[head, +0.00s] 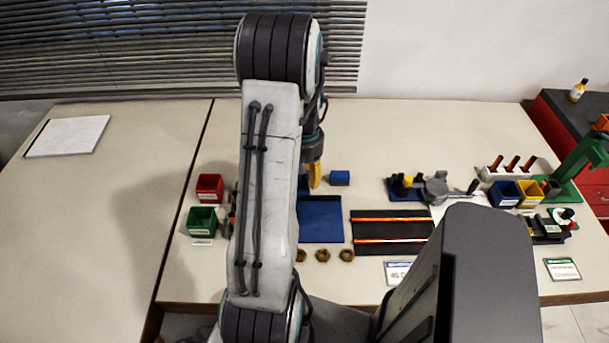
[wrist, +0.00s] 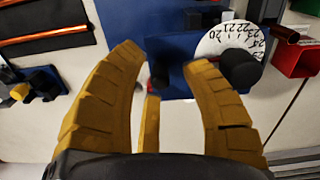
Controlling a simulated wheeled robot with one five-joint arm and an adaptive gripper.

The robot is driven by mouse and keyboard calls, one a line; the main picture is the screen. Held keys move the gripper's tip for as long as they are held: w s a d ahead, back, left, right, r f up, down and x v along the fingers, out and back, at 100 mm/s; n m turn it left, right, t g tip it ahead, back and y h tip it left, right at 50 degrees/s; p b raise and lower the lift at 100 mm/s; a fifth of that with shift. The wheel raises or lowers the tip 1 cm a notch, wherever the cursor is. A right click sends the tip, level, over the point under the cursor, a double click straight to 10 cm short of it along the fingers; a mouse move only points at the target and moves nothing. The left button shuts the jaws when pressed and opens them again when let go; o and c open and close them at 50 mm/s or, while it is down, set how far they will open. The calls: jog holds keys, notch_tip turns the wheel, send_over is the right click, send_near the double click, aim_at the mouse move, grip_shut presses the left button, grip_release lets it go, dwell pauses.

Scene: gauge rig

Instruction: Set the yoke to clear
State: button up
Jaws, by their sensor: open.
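My gripper (head: 314,175) hangs above the middle of the table in the head view, partly behind my arm. In the wrist view its yellow fingers (wrist: 163,62) are apart, with no object clearly held. Between and beyond them is a blue part (wrist: 178,84) with a dark knob at its left. A white numbered dial (wrist: 222,40) lies just beyond the right finger, with a black round knob (wrist: 240,68) over its edge. I cannot tell which part is the yoke, nor see a clear marking. My arm hides this area in the head view.
A red bin (head: 209,187) and a green bin (head: 202,219) stand left of my arm. A grey lever device (head: 437,189) stands further right. The table's left part is mostly clear.

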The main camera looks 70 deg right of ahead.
jog(key=shift+f, duration=0.65)
grip_shut()
